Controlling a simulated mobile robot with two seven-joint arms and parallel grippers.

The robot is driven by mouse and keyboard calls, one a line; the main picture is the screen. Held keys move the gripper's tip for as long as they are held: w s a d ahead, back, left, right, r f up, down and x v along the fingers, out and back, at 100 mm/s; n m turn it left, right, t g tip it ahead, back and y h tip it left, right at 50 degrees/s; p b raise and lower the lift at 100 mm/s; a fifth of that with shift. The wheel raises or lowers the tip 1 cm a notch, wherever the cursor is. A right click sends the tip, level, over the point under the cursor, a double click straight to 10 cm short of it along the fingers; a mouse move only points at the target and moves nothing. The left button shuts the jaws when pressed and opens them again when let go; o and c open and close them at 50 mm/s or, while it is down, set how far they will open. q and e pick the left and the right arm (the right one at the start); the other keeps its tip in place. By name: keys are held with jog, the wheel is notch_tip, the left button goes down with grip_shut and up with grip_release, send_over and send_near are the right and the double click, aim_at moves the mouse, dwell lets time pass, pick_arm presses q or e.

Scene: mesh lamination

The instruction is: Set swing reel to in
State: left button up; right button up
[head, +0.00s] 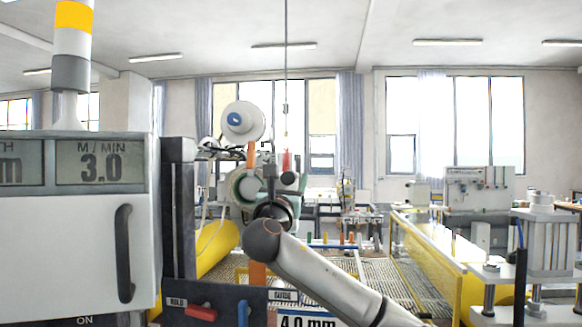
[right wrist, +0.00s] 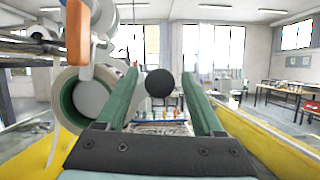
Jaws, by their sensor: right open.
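The label naming the swing reel is not readable, so I cannot tell for certain which part is its control. A black ball knob (right wrist: 159,83) shows between the fingers of my right gripper (right wrist: 160,95) in the right wrist view; I cannot tell how far beyond the tips it is. The fingers are green, spread wide and empty. In the head view the knob (head: 288,178) is near my right gripper (head: 283,188), whose arm comes from the lower right. A white reel (head: 243,121) with a blue core is above and left. My left gripper is out of view.
An orange handle (right wrist: 77,35) and a green-rimmed roll (right wrist: 82,100) are close on the left in the right wrist view. A white cabinet (head: 75,240) reading 3.0 M/MIN blocks the head view's left. A red lever (head: 201,312) is below. A yellow-sided conveyor (head: 430,250) is at right.

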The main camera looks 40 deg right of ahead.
jog(key=shift+p+x, duration=0.35)
jog(key=shift+x, duration=1.4)
jog(key=shift+c, duration=0.4)
grip_shut()
